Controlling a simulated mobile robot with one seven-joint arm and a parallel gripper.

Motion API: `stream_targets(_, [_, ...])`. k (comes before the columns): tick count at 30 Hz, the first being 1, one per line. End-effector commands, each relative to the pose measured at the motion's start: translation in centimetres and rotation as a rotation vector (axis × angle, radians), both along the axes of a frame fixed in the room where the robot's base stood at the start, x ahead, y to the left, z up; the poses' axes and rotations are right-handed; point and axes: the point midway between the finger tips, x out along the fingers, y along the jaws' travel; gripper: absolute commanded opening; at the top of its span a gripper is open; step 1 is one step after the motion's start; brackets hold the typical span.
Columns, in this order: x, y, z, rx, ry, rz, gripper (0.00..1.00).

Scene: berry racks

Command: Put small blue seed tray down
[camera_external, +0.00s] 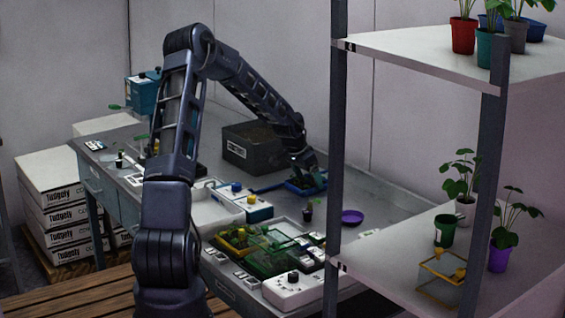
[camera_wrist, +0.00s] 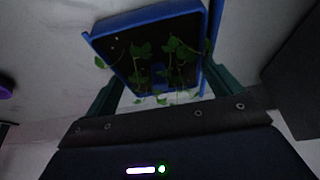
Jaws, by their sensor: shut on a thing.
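The small blue seed tray (camera_external: 301,187) shows in the external view over the far part of the grey bench (camera_external: 375,190). In the wrist view the tray (camera_wrist: 150,18) has a blue rim, dark soil and several small green seedlings. My gripper (camera_external: 305,178) reaches down to the tray from above and behind. In the wrist view my gripper (camera_wrist: 165,88) has a dark green finger on each side of the tray and is shut on it. Whether the tray touches the bench cannot be told. The tray's underside is hidden.
A dark soil crate (camera_external: 250,155) stands left of the tray. A purple dish (camera_external: 352,216) and a small dark pot (camera_external: 308,212) are nearer the camera. The shelf (camera_external: 415,235) rises at right. Bare bench lies right of the tray.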

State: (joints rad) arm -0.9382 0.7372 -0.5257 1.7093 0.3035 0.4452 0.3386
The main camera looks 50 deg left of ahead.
Motion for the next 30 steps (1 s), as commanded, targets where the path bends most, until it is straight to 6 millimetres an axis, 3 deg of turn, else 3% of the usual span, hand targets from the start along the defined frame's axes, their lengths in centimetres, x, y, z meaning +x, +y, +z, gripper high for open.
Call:
stream_targets(3, [0.0,0.0,-0.1,0.0,0.0,0.0,1.0])
stream_targets(14, [-0.3,0.1,1.0,0.001,0.0,0.0,1.0])
stream_targets(30, [-3.9,0.1,9.6,0.001,0.0,0.003,1.0])
